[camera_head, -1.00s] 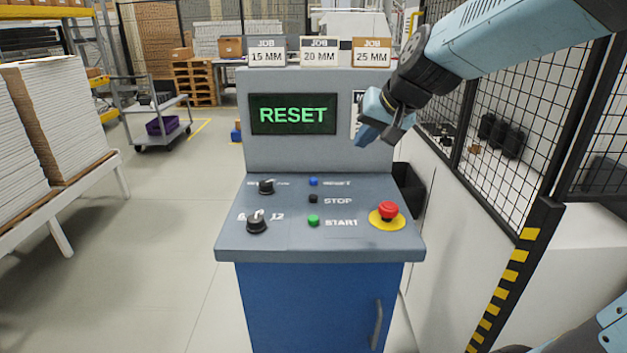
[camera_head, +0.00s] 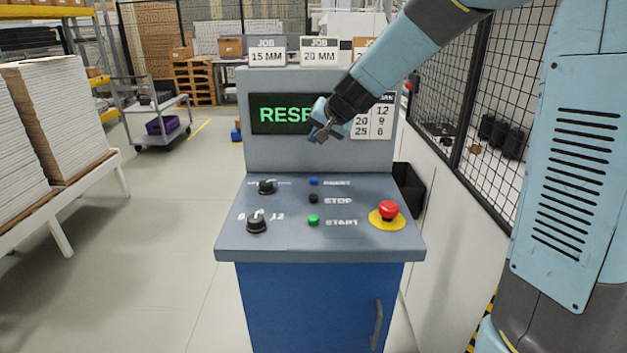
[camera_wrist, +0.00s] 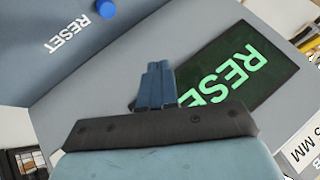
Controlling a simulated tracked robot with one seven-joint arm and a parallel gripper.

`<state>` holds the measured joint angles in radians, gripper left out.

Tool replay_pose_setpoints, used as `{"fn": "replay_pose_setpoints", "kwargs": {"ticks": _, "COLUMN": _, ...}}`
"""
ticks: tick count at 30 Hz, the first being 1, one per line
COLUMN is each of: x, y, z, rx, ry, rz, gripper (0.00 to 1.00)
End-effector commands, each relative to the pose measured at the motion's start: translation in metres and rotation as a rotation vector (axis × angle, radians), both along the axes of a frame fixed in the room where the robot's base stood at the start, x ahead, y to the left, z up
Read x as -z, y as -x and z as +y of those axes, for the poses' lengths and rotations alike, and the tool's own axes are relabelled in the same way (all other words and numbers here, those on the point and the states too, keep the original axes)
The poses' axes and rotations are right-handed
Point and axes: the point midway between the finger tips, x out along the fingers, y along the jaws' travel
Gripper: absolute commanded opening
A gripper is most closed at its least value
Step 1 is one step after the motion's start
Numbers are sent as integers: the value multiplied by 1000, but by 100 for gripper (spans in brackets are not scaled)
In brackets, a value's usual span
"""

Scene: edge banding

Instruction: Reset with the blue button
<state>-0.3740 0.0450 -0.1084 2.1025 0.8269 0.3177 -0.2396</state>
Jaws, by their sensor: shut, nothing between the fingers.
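The blue button (camera_head: 313,182) sits at the top of a column of three on the sloped panel, beside a RESET label. It also shows in the wrist view (camera_wrist: 106,9) at the top edge, with the RESET label (camera_wrist: 68,34) below left of it. My gripper (camera_head: 320,133) is in front of the lower right of the display (camera_head: 270,114), above the blue button and apart from it. In the wrist view the blue fingers (camera_wrist: 156,72) are together and empty. The display shows green letters reading RESET, partly hidden by my gripper in both views.
Below the blue button are a black STOP button (camera_head: 313,199) and a green START button (camera_head: 313,220). Two black knobs (camera_head: 257,222) are at left, a red emergency button (camera_head: 388,210) at right. Job cards (camera_head: 319,52) stand on top; a mesh fence (camera_head: 480,100) is at right.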

Motion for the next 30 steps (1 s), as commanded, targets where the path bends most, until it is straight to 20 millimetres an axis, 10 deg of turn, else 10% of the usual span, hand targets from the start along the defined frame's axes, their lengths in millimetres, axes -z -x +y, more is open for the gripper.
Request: {"fn": "replay_pose_setpoints", "kwargs": {"ticks": 30, "x": 80, "y": 0, "z": 1, "rx": -2, "ry": -1, "rz": 1, "gripper": 0}}
